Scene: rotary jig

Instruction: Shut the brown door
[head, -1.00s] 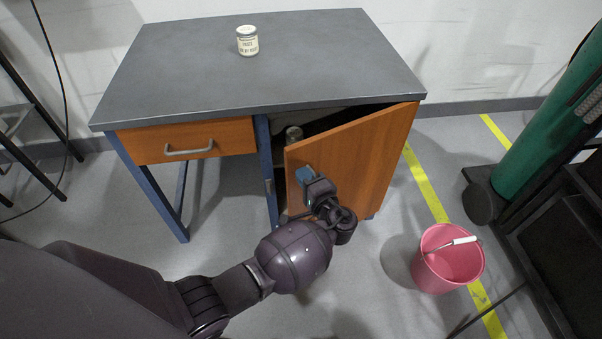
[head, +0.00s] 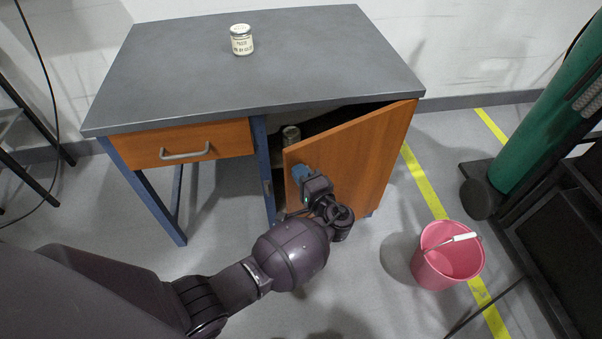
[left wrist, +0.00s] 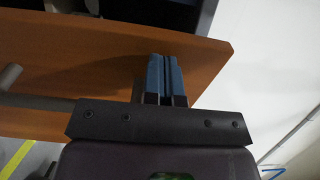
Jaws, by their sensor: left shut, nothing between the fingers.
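The brown door (head: 355,155) of the desk's cupboard stands partly open, swung out from its hinge side at the right. A gap shows between its free left edge and the blue frame. My left gripper (head: 301,173) is at the door's outer face near that free edge, its blue fingers shut together with nothing between them. In the left wrist view the fingers (left wrist: 165,78) lie against or just in front of the brown door (left wrist: 75,70); contact cannot be told for sure. A grey handle (left wrist: 10,78) shows at the left there. My right gripper is not in view.
A brown drawer (head: 180,145) is shut at the left. A pink bucket (head: 447,258) stands on the floor at the right.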

